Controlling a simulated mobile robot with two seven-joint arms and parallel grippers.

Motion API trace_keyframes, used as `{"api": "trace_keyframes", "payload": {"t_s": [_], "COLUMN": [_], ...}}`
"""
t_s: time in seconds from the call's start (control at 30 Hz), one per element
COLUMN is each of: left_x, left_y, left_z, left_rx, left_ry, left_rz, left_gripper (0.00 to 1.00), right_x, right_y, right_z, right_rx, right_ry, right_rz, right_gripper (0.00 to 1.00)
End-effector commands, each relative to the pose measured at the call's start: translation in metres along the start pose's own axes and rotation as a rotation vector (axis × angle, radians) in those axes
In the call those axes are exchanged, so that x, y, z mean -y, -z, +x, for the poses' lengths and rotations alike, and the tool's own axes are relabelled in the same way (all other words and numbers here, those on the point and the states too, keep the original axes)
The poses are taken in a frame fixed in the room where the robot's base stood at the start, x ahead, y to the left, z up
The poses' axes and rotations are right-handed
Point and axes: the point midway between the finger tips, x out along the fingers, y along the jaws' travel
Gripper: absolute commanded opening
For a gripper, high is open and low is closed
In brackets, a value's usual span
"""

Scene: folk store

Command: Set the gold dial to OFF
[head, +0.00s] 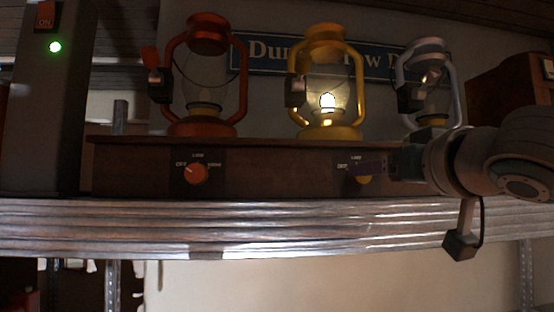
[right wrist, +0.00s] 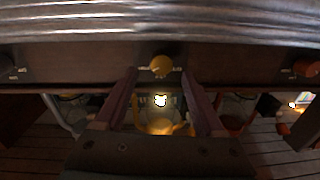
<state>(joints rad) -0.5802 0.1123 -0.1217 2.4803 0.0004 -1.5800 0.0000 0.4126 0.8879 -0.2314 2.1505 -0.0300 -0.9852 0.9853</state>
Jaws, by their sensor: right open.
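The gold dial (head: 364,180) is on the front of the dark wooden box, below the gold lantern (head: 325,100). That lantern's bulb glows. In the right wrist view the gold dial (right wrist: 161,65) shows between the tips of my right gripper (right wrist: 159,76). The fingers are apart, one on each side, with gaps visible beside the dial. I cannot tell the dial's pointer position. My left gripper is not in view.
An orange dial (head: 196,173) sits left on the wooden box (head: 270,160), below the unlit orange lantern (head: 205,95). A silver lantern (head: 430,85) stands right, partly behind my arm. The metal-edged shelf (head: 250,225) runs below. A grey post with a lit green light (head: 55,47) stands left.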

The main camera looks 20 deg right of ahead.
Motion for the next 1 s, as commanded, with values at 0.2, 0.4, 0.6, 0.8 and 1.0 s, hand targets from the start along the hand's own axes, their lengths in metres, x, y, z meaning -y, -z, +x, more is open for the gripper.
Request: {"api": "trace_keyframes", "payload": {"t_s": [0.2,0.4,0.6,0.8,1.0], "left_x": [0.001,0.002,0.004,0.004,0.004], "left_y": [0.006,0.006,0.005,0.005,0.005], "left_z": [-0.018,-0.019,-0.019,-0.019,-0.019], "left_rx": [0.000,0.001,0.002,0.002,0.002], "left_ry": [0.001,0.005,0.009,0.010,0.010], "left_rz": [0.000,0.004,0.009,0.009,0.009], "left_gripper": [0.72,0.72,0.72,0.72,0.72], "right_x": [0.000,0.000,0.000,0.000,0.000], "right_y": [0.002,-0.001,-0.001,-0.001,-0.001], "right_z": [0.025,0.032,0.032,0.032,0.032], "right_rx": [0.002,0.001,0.001,0.001,0.001], "right_ry": [-0.002,0.000,0.000,0.000,0.000], "right_rz": [0.000,-0.001,-0.002,-0.002,-0.002], "right_gripper": [0.71,0.71,0.71,0.51,0.28]}}
